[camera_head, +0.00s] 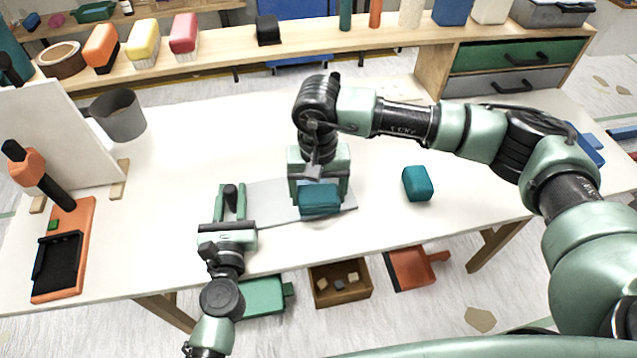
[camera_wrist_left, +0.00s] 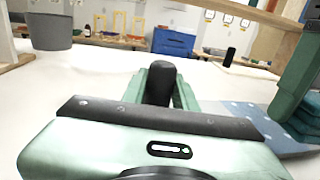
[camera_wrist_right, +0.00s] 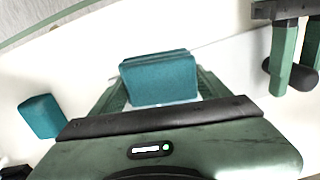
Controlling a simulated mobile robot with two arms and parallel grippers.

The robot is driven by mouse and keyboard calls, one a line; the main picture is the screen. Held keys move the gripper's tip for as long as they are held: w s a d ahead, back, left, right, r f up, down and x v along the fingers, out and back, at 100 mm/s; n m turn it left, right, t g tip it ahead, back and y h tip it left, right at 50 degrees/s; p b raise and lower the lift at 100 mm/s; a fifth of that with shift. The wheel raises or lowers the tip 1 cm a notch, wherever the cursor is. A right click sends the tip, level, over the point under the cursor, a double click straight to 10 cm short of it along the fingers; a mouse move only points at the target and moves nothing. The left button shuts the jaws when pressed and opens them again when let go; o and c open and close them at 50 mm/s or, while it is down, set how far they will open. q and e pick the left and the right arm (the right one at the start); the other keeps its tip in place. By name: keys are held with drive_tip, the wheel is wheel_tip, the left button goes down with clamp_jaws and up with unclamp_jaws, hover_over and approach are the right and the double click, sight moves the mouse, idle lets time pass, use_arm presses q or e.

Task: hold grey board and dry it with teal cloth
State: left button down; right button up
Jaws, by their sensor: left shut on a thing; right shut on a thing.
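The grey board (camera_head: 268,207) lies flat near the table's front edge, and its spotted surface shows in the left wrist view (camera_wrist_left: 245,112). My left gripper (camera_head: 231,192) is shut on the board's black handle (camera_wrist_left: 161,82) at the board's left end. My right gripper (camera_head: 319,188) points down over the board's right part, shut on the folded teal cloth (camera_head: 320,200). The cloth also shows between the fingers in the right wrist view (camera_wrist_right: 160,78). It is on or just above the board; I cannot tell whether it touches.
A teal block (camera_head: 417,184) lies on the table to the right. A grey cup (camera_head: 118,115), a white panel (camera_head: 50,135) and an orange tool (camera_head: 65,250) are at left. A wooden shelf (camera_head: 230,58) runs along the back. The table's middle is clear.

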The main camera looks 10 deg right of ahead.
use_arm(q)
drive_tip(key=shift+f, duration=0.25)
use_arm(e)
drive_tip(key=shift+f, duration=0.55)
